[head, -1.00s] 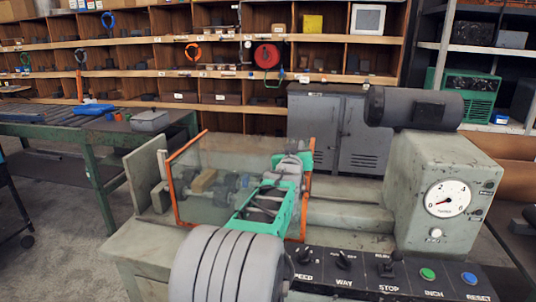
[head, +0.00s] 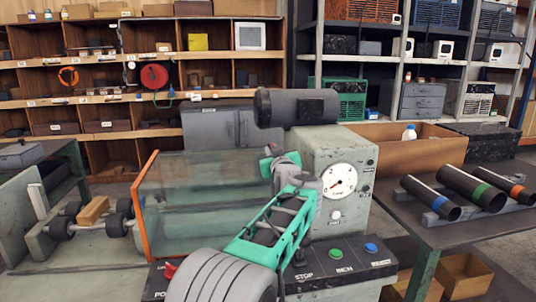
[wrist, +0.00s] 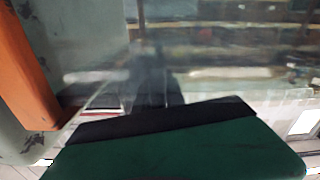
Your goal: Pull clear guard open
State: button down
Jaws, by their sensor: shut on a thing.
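The clear guard (head: 200,205) is a see-through panel with an orange left edge (head: 148,205), in front of the machine bed in the head view. Rollers and a tan block (head: 93,210) sit uncovered to the left of that edge. My gripper (head: 268,163) is at the guard's right side, shut on it; my arm hides the exact grip and most of the right edge. In the wrist view an orange strip (wrist: 28,70) stands at the left, and the blurred clear panel fills much of the background.
The machine's gauge housing (head: 335,180) stands close right of my gripper, with a dark motor (head: 296,107) above. A control panel (head: 335,262) with knobs and buttons lies below my arm. A table with several dark pipes (head: 470,187) stands at the right.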

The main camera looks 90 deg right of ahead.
jog(key=shift+r, duration=0.1)
jog(key=c, duration=1.5)
grip_release()
jog(key=shift+o, duration=0.2)
jog(key=b+v, duration=0.1)
jog(key=v, duration=0.6)
jog(key=shift+s+a, duration=0.15)
jog(key=shift+a, duration=0.2)
